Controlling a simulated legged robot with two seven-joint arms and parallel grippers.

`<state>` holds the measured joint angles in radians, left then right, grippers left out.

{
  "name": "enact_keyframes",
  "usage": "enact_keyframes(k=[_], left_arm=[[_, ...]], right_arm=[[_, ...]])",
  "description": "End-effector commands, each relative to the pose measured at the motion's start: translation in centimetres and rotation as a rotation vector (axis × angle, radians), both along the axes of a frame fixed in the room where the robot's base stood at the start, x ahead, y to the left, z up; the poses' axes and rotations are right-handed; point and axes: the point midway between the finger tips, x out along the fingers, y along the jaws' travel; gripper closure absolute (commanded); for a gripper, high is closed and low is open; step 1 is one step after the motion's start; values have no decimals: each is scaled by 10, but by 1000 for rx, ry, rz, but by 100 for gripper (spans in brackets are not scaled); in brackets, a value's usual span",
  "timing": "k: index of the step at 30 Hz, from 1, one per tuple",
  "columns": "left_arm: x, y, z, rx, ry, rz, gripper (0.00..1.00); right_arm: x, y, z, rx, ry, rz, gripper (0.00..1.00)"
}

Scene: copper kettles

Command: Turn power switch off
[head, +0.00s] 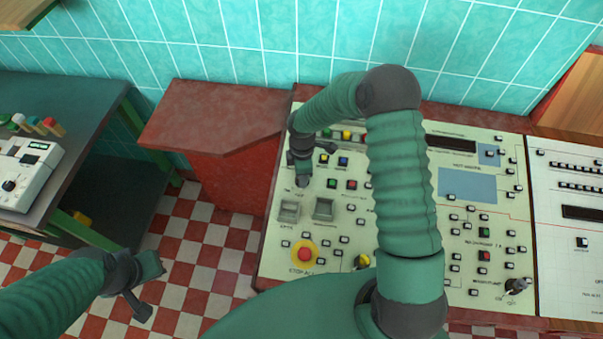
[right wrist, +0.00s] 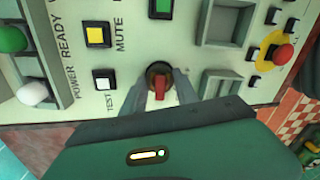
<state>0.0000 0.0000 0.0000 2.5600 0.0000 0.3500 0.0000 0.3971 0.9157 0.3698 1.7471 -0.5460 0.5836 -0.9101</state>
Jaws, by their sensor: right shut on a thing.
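In the right wrist view, a red rotary switch (right wrist: 160,87) with a dark round base sits on the cream control panel (right wrist: 120,70). My right gripper (right wrist: 160,92) has one finger on each side of the red knob and is shut on it. In the head view, my right gripper (head: 302,178) is at the panel's left part, above two grey square recesses, and hides the switch. My left gripper (head: 149,285) is open and empty over the checkered floor at lower left.
A red emergency button on a yellow ring (head: 304,253) sits near the panel's front left. Several small buttons surround the switch. A red cabinet (head: 205,115) stands left of the panel. A dark table (head: 80,92) with a white device (head: 25,170) is at far left.

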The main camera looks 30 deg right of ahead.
Motion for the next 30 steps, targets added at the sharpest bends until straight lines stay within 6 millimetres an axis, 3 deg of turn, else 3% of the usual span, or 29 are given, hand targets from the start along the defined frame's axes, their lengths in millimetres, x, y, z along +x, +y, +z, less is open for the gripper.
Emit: enact_keyframes(k=[12, 13, 17, 26, 30], left_arm=[[0, 0, 0, 0, 0, 0, 100], [0, 0, 0, 0, 0, 0, 100], [0, 0, 0, 0, 0, 0, 100], [0, 0, 0, 0, 0, 0, 100], [0, 0, -2, 0, 0, 0, 100]], right_arm=[[3, -2, 2, -3, -7, 6, 100], [3, -2, 2, -3, -7, 6, 60], [2, -1, 1, -2, -6, 5, 43], [1, -1, 1, -1, -3, 5, 42], [2, -2, 15, -2, -7, 4, 42]])
